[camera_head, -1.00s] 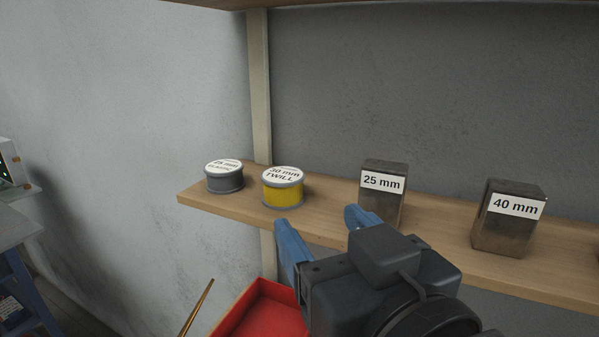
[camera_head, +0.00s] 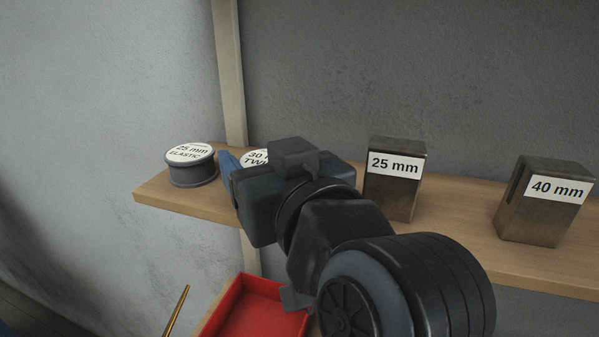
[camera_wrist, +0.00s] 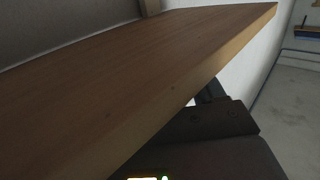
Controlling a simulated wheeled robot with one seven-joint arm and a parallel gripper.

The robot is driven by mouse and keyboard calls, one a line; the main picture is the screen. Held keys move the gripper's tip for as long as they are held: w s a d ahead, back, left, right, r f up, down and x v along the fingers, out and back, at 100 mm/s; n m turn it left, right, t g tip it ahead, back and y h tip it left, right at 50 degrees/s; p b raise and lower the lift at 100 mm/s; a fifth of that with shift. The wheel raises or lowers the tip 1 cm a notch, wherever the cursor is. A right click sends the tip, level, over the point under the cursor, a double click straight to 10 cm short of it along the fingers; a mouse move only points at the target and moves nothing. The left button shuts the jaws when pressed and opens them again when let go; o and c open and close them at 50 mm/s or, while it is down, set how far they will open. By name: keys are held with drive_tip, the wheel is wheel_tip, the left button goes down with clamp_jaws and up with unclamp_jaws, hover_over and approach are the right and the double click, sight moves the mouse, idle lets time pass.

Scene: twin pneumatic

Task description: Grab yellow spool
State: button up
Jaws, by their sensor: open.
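The yellow spool, labelled "30 mm TWILL" in the earlier head view, stands on the wooden shelf; only part of its white lid (camera_head: 254,158) shows now. My gripper (camera_head: 230,166) is at the spool and hides its yellow side. One blue finger shows between this spool and the grey spool; the other finger is hidden behind the gripper body. The gripper is open. Whether the fingers touch the spool cannot be told. The wrist view shows mostly shelf board and does not clearly show the spool.
The grey "25 mm ELASTIC" spool (camera_head: 191,167) stands close to the left of the blue finger. Dark metal blocks labelled "25 mm" (camera_head: 394,187) and "40 mm" (camera_head: 541,209) stand to the right on the shelf (camera_head: 455,239). A red tray (camera_head: 255,312) is below.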

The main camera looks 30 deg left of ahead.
drive_tip(key=shift+w+a, duration=0.25)
drive_tip(key=shift+a, duration=0.2)
drive_tip(key=c, duration=0.8)
drive_tip(key=shift+o, duration=0.2)
drive_tip(key=shift+r, duration=0.1)
